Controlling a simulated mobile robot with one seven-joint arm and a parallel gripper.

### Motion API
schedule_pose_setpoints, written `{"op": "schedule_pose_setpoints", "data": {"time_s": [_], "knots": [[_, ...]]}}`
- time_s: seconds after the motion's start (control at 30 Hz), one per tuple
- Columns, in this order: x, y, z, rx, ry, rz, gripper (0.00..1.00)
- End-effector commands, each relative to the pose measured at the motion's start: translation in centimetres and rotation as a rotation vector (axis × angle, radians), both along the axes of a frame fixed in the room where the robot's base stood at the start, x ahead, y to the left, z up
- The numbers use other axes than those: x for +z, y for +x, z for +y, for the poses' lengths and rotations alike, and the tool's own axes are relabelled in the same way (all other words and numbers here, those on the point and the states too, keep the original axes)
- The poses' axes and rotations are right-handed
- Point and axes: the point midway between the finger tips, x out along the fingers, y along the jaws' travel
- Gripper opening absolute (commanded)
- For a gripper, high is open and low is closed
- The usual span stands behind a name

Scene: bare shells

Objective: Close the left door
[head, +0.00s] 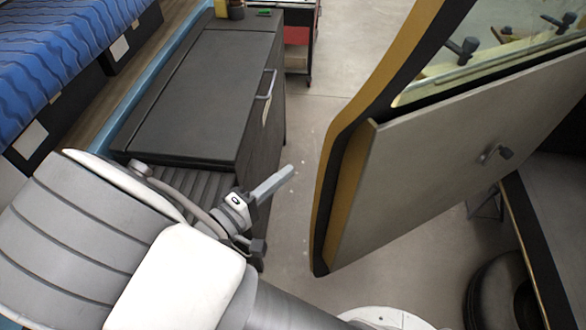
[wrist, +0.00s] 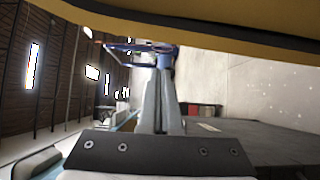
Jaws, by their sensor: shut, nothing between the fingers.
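The door (head: 430,185) fills the right of the head view. It has a grey inner panel, a yellow and black edge, a window above and a small dark handle (head: 497,153). It stands swung open over the floor. My gripper (head: 287,172) is left of the door's edge, apart from it, with its fingers together and empty. In the wrist view the shut fingers (wrist: 165,70) point ahead, and a yellow band (wrist: 230,24), apparently the door's edge, crosses the top. Whether this is the left door, and its hinge, I cannot tell.
A dark cabinet (head: 200,90) with a bar handle stands left of my gripper, close to my arm. A blue patterned bed or seat (head: 60,50) is at the far left. A tyre (head: 498,290) lies low at the right. The floor (head: 315,110) between cabinet and door is clear.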

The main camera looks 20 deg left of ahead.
Motion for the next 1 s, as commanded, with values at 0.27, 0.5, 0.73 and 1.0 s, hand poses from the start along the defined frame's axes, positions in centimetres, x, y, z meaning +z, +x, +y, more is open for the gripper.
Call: {"op": "schedule_pose_setpoints", "data": {"time_s": [0.27,0.5,0.73,1.0], "knots": [[0.2,5.4,-2.5,-0.004,-0.003,-0.002,0.0],[0.1,6.1,-4.7,0.002,-0.003,0.001,0.0],[0.1,4.9,-6.1,0.0,0.0,0.0,0.0],[0.0,4.8,-6.3,-0.001,0.001,0.001,0.0]]}}
